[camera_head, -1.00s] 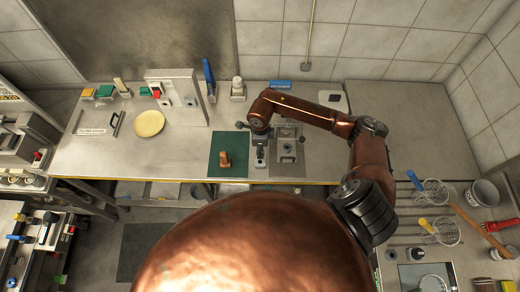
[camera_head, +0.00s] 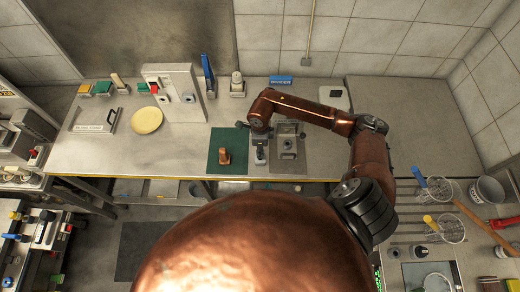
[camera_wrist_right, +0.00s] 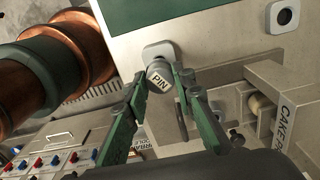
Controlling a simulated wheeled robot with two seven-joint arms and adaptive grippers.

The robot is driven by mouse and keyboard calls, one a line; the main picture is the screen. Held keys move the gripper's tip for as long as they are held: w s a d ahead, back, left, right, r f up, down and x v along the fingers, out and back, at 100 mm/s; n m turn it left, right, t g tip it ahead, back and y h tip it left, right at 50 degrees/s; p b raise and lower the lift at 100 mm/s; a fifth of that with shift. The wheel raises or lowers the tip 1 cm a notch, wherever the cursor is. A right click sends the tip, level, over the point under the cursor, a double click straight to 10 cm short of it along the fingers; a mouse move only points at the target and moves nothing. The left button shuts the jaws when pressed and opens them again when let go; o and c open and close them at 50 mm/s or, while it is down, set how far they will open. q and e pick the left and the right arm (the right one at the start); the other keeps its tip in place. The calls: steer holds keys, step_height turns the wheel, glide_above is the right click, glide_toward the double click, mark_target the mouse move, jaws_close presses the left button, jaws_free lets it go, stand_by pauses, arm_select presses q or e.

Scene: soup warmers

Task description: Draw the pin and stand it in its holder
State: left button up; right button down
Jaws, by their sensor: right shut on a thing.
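The pin (camera_wrist_right: 159,77) is a short grey cylinder with a pale label reading PIN, seen in the right wrist view. My right gripper (camera_wrist_right: 160,84) has its green fingertips shut on it from both sides. A pale square collar (camera_wrist_right: 154,50) shows right behind the pin; I cannot tell if the pin still sits in it. A second square plate with a dark round hole (camera_wrist_right: 283,15) is at the upper right and is empty. In the head view my right gripper (camera_head: 259,133) is over the counter, beside the green mat. My left gripper is not in view.
A yellow plate (camera_head: 147,120) and an upright panel (camera_head: 185,80) stand further left.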

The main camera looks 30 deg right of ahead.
steer(key=shift+b, duration=0.6)
stand_by(1.3)
steer(key=shift+f+b, duration=1.8)
steer(key=shift+f, duration=0.25)
steer(key=c, duration=1.5)
jaws_free()
steer(key=shift+c, duration=0.2)
step_height(320, 180, up, 12)
steer(key=shift+r, duration=0.1)
